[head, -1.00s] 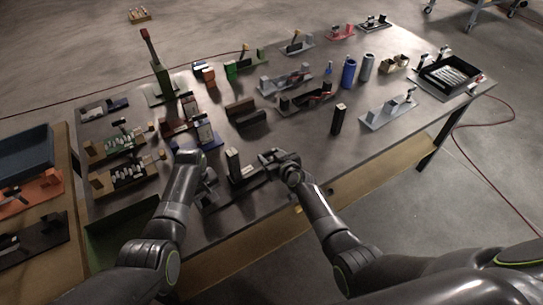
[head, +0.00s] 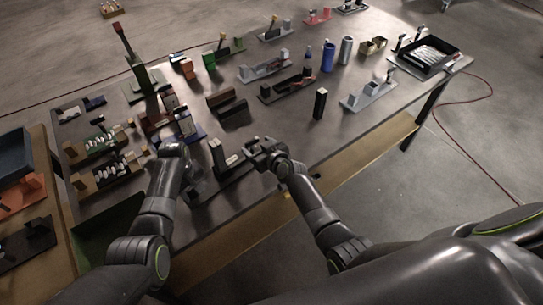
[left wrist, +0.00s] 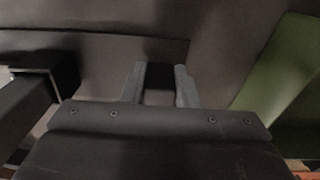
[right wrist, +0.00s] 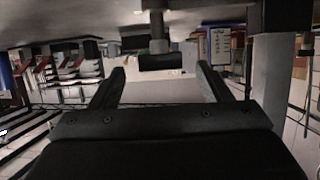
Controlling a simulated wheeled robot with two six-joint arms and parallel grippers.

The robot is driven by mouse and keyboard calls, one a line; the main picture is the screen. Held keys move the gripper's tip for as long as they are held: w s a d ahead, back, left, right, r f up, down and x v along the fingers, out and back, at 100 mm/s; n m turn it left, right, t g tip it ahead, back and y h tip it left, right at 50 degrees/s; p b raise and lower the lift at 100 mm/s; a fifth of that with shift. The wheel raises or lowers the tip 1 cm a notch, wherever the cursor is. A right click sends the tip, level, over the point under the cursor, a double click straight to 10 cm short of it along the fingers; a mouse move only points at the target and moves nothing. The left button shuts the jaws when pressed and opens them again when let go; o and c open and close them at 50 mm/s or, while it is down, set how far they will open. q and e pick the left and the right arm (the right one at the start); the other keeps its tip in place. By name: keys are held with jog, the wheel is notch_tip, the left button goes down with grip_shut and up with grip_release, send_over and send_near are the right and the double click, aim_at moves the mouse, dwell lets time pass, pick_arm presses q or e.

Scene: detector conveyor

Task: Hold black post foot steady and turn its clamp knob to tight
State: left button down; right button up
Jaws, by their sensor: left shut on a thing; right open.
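The black post foot stands near the front edge of the table, with its upright post (head: 217,155) in the head view between my two grippers. My left gripper (head: 195,181) is low on the left side of the post. In the left wrist view my left gripper (left wrist: 160,82) is shut on a dark part of the foot, with the square post (left wrist: 40,98) to its left. My right gripper (head: 256,148) is open at the right of the post. In the right wrist view a dark knob-like piece (right wrist: 160,62) on a grey stem shows between the spread fingers (right wrist: 162,88); contact is unclear.
A green tray (head: 100,232) lies at the front left. Fixtures with small parts (head: 105,175) stand left of my left arm. A dark block (head: 320,103) and a grey fixture (head: 368,95) stand to the right. Bare tabletop lies right of my right gripper.

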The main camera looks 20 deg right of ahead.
jog(key=v, duration=1)
jog(key=shift+w, duration=0.1)
jog(key=g+h, duration=0.3)
jog(key=g, duration=0.6)
send_near(252, 140)
jog(key=shift+x, duration=4.2)
jog(key=shift+f, duration=0.1)
jog(key=c, duration=1)
